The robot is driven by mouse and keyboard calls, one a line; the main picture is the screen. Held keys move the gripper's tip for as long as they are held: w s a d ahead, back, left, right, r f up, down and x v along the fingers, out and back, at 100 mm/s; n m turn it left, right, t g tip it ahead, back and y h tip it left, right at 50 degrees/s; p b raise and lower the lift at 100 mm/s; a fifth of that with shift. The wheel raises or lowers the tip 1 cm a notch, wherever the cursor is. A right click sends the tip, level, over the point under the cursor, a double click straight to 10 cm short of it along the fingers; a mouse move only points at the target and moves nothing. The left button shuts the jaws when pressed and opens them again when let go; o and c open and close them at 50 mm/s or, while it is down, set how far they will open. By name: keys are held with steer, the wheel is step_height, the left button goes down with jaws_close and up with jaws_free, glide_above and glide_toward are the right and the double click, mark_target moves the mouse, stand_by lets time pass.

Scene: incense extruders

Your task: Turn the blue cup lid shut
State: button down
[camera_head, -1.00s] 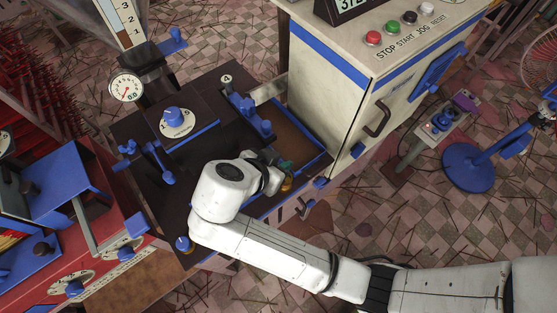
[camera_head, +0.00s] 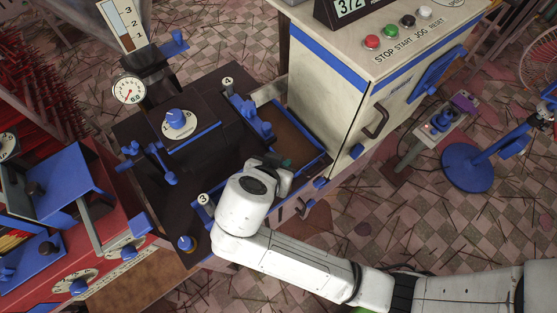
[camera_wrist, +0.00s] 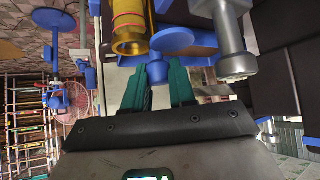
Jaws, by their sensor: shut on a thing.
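My gripper (camera_wrist: 157,82) has teal fingers and is shut on a small blue part, which looks like the handle of the blue cup lid (camera_wrist: 168,42). The lid's blue disc and stem show just beyond the fingertips in the wrist view. A brass cylinder (camera_wrist: 130,35) with red bands is beside it, to the upper left. In the head view my gripper (camera_head: 282,172) is over the right part of the dark machine top (camera_head: 200,160). My wrist covers the spot below it, so the lid cannot be made out there.
A blue lever mechanism (camera_head: 252,118) stands beyond my gripper, near the plate marked 4. A blue knob on a dial (camera_head: 175,118) and a pressure gauge (camera_head: 129,90) are to the left. The cream control cabinet (camera_head: 350,90) rises close on the right.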

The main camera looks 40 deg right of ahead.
steer(key=n+t+y+p, duration=0.1)
steer(key=n, duration=0.1)
steer(key=n+t+y, duration=0.1)
steer(key=n, duration=0.1)
steer(key=shift+s+d+r+n+t+y+p, duration=0.1)
steer(key=shift+d+n+t+y+p, duration=0.05)
steer(key=shift+n+t+y+p, duration=0.2)
steer(key=shift+r+n+t+y+p, duration=0.1)
steer(key=shift+n+t+y+p, duration=0.35)
steer(key=shift+n+y+p, duration=0.6)
steer(key=n+p, duration=0.1)
steer(key=n+y+p, duration=0.1)
steer(key=n, duration=0.1)
steer(key=shift+r+t+y+p, duration=0.15)
steer(key=shift+t+y+p, duration=0.15)
steer(key=n+y+p, duration=0.3)
steer(key=p, duration=0.1)
steer(key=shift+r+n, duration=0.1)
steer(key=shift+n, duration=0.3)
steer(key=n+y+p, duration=0.2)
steer(key=n, duration=0.1)
steer(key=shift+w+f+n+y, duration=0.2)
steer(key=shift+f+n+y, duration=0.1)
steer(key=shift+f+n+g+y+b, duration=0.1)
steer(key=shift+n+g+y+b, duration=0.1)
steer(key=shift+n+g+y, duration=0.55)
steer(key=shift+n+g+y+b, duration=0.2)
steer(key=shift+n+g, duration=0.25)
steer(key=shift+n, duration=0.6)
